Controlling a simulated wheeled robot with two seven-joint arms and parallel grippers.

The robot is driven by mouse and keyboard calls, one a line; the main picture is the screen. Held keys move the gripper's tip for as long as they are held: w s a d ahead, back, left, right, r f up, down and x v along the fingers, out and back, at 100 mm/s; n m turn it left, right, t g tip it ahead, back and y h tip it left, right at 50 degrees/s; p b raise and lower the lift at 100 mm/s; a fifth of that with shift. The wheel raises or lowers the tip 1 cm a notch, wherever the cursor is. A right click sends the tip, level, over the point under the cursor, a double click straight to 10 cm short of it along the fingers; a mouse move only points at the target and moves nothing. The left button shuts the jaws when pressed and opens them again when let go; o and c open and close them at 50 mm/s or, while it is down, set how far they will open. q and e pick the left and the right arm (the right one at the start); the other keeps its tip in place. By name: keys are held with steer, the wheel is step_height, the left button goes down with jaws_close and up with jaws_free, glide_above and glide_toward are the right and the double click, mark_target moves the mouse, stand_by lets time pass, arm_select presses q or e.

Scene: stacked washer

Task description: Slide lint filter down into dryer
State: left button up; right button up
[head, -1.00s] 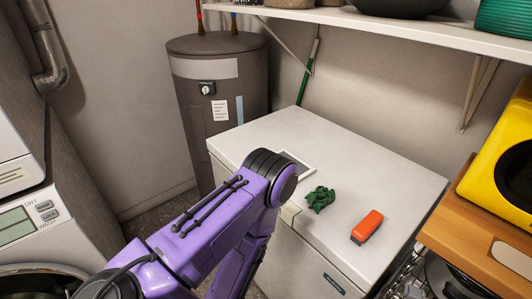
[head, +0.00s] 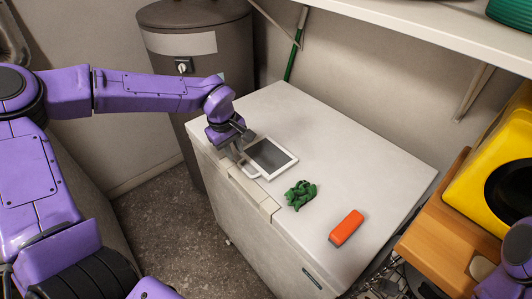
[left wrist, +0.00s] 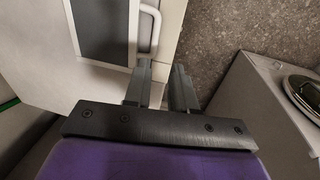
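The lint filter (head: 270,156), a white frame with dark grey mesh and a white loop handle, lies flat on the white chest's lid near its front left edge. My left gripper (head: 243,146) is at the handle side of the filter. In the left wrist view, the filter (left wrist: 104,30) is at the top, and its handle is just beyond the left fingertip. The two fingers of the left gripper (left wrist: 160,75) are apart with nothing between them. A white appliance with a round door (left wrist: 270,105) shows at the right of that view; the dryer's filter slot is not visible. My right gripper is out of view.
A green crumpled item (head: 301,194) and an orange block-shaped item (head: 346,228) lie on the white chest (head: 370,165). A grey tank (head: 190,60) stands behind it. A shelf (head: 430,30) hangs above, and a yellow object (head: 490,160) sits on wood at right.

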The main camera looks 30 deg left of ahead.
mark_target(244, 169)
arm_select(q)
steer(key=shift+h, duration=0.3)
steer(key=f, duration=0.3)
steer(key=w+f+p, duration=0.1)
steer(key=f, duration=0.2)
steer(key=w+d+f, duration=0.1)
steer(key=f, duration=0.2)
steer(key=shift+w+p, duration=0.1)
steer(key=shift+p, duration=0.25)
steer(key=shift+w+f, duration=0.15)
steer(key=shift+f, duration=0.1)
jaws_close()
